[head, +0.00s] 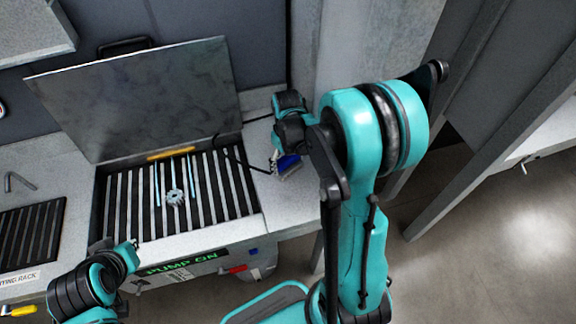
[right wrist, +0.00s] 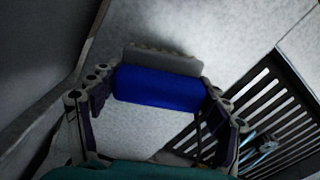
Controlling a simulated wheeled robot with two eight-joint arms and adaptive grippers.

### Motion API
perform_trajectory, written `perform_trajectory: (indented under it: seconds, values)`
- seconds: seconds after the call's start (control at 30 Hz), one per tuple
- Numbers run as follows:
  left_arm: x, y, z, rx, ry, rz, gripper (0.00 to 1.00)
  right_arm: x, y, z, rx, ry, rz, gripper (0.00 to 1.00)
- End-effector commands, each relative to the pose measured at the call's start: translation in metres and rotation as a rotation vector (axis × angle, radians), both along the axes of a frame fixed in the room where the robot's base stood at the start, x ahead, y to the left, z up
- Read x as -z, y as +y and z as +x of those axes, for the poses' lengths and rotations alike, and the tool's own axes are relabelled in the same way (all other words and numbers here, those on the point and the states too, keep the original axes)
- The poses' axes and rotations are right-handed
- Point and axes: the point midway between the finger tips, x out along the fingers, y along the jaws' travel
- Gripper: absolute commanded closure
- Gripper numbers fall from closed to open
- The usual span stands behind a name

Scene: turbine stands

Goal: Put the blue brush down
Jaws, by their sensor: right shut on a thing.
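The blue brush (head: 288,165) is a blue block with a grey bristle strip along one side. It is over the pale counter just right of the slatted basin. In the right wrist view the brush (right wrist: 158,88) spans the space between the fingers, with its bristle side away from me. My right gripper (head: 276,158) is shut on it, one finger at each end. I cannot tell whether the brush touches the counter. My left arm's end (head: 128,252) shows at the lower left, in front of the basin; its fingers are not clear.
The basin (head: 98,215) has its grey lid (head: 140,95) raised behind it. A small toothed metal wheel (head: 175,197) lies on the slats, which also show in the right wrist view (right wrist: 280,100). A drying rack (head: 35,235) is at the left. Bare counter (head: 290,205) surrounds the brush.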

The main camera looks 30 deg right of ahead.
Motion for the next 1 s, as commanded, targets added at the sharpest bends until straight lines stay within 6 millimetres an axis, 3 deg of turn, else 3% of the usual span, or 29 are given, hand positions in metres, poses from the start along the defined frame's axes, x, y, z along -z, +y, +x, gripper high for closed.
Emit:
perform_trajectory:
  seconds: [0.1,0.47,0.5,0.57,1.0]
  values:
    - [0.0072,0.0000,0.0000,0.000,0.000,0.000,1.00,0.0159,0.0000,0.0003,0.000,0.000,0.000,0.55]
    - [0.0102,0.0000,0.0000,0.000,0.000,0.000,1.00,0.0193,0.0000,0.0001,0.000,0.000,0.000,0.55]
    - [0.0094,0.0000,0.0000,0.000,0.000,0.000,1.00,0.0185,0.0000,0.0001,0.000,0.000,0.000,0.16]
    - [0.0089,0.0000,0.0000,0.000,0.000,0.000,1.00,0.0180,0.0000,0.0001,0.000,0.000,0.000,0.03]
    - [0.0029,0.0000,0.0000,0.000,0.000,0.000,1.00,0.0107,0.0001,0.0001,0.000,0.000,0.000,0.03]
